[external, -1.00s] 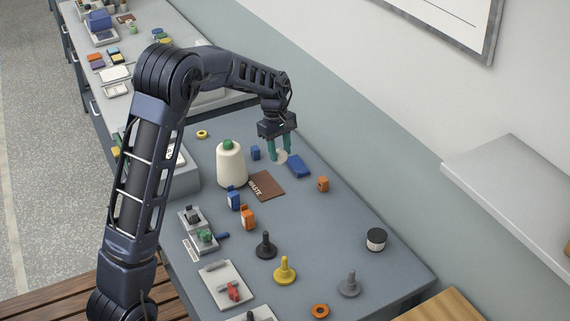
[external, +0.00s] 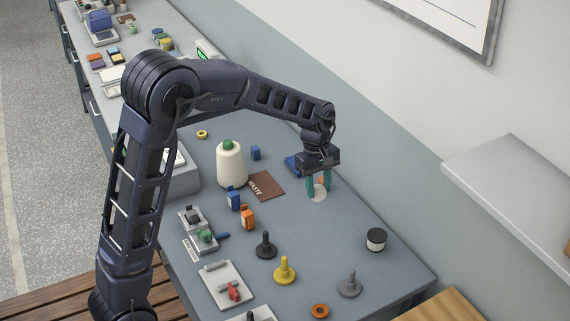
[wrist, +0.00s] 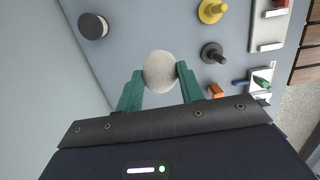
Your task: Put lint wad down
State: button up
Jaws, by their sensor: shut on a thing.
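The lint wad (external: 320,193) is a pale, round, flattish lump. My gripper (external: 319,186) is shut on it, with a green finger on either side, over the right part of the grey table. In the wrist view the lint wad (wrist: 160,71) sits between the tips of my gripper (wrist: 160,80). I cannot tell whether the wad touches the table.
A dark-lidded jar (external: 376,240) stands to the front right. Black (external: 266,247), yellow (external: 285,270) and grey (external: 349,285) spindles stand nearer the front. A blue block (external: 292,165) is partly hidden behind my gripper. The table between gripper and jar is clear.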

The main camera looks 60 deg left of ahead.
jog(key=shift+d+f, duration=0.2)
jog(key=shift+d, duration=0.05)
notch_tip(320, 180, down, 20)
jog(key=shift+r, duration=0.2)
jog(key=shift+f, duration=0.1)
dwell(0.3)
jog(key=o, duration=0.9)
